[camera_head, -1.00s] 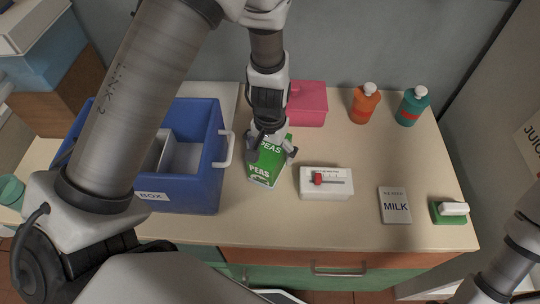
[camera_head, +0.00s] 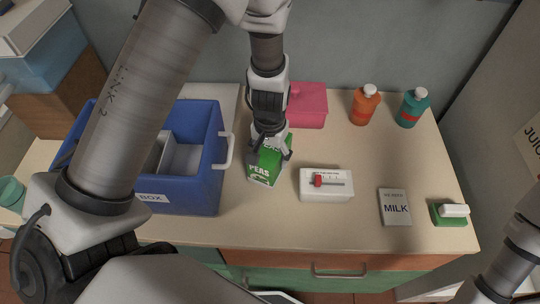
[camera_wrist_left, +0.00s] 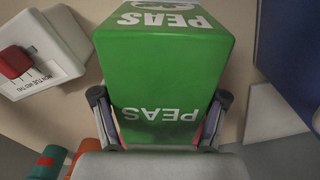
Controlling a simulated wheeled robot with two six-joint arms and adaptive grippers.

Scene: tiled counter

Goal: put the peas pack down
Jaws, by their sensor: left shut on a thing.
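The green peas pack (camera_head: 265,169) is upright at the counter's middle, between the blue box and the white slider device. My left gripper (camera_head: 271,146) is above it, shut on its upper part. In the left wrist view the peas pack (camera_wrist_left: 165,75) fills the middle, with a finger of my left gripper (camera_wrist_left: 160,118) against each side. I cannot tell whether the pack's base touches the counter. My right gripper is out of view; only part of that arm shows at the lower right.
The blue box (camera_head: 207,190) stands close on the left. The white slider device (camera_head: 326,192) is close on the right. A pink container (camera_head: 308,108), orange bottle (camera_head: 364,107) and teal bottle (camera_head: 411,110) stand behind.

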